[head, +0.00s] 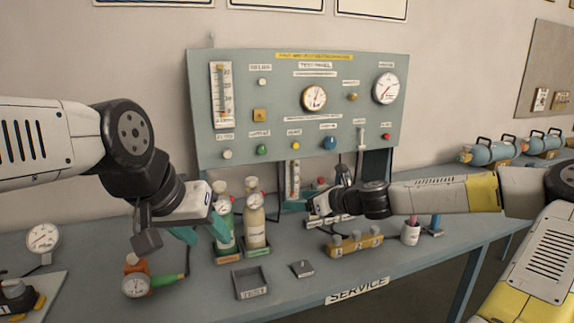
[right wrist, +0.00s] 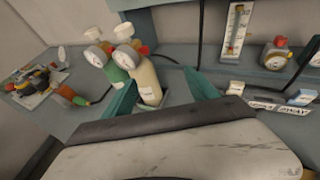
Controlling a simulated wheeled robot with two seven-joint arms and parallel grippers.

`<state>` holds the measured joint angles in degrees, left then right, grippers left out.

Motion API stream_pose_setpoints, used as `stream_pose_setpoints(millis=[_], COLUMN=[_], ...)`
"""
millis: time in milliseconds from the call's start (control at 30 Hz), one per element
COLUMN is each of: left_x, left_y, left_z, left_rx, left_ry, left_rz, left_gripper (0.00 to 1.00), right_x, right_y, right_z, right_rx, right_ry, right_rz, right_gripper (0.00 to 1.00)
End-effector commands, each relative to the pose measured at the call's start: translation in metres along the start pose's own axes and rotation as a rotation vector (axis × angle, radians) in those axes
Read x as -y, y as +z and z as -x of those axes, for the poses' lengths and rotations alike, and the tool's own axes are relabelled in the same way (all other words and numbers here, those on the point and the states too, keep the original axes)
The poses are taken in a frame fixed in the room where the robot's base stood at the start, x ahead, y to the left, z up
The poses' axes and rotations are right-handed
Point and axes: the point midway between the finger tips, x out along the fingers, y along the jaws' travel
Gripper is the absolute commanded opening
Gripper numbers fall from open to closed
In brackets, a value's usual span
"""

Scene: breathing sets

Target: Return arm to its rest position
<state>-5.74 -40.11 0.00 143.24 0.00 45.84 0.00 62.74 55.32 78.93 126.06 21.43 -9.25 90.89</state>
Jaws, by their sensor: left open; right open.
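My left gripper (head: 204,235) hangs over the left part of the bench in the head view, with its teal fingers apart and empty. My right arm reaches in from the right. My right gripper (head: 298,204) is near the middle of the bench, below the test panel, pointing left. In the right wrist view its two teal fingers (right wrist: 160,88) stand apart. A cream cylinder (head: 254,228) with a gauge shows beyond and between them, not visibly held.
The test panel (head: 230,150) rises behind the bench. A small tray (head: 240,284), a yellow block (head: 352,244), a pink-and-white cup (head: 410,233) and an orange fitting with a gauge (head: 136,284) stand on the bench. Blue cylinders (head: 488,152) lie at the back right.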

Motion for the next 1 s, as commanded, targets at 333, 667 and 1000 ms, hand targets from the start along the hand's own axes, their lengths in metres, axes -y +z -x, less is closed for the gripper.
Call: stream_pose_setpoints(millis=[333, 667, 1000], left_x=[0.0, 0.0, 0.0], left_y=[0.0, 0.0, 0.0], left_z=[0.0, 0.0, 0.0], left_rx=[0.0, 0.0, 0.0], left_ry=[0.0, 0.0, 0.0], left_rz=[0.0, 0.0, 0.0], left_gripper=[0.48, 0.48, 0.48], right_x=[-0.099, -0.107, -0.133], right_y=[-0.078, -0.061, -0.011], right_z=[0.018, 0.121, 0.249], right_rx=[-0.403, -0.633, -0.671], right_ry=[0.35, 0.597, 0.719], right_rz=[0.94, 1.657, 2.196], right_gripper=[0.67, 0.67, 0.67])
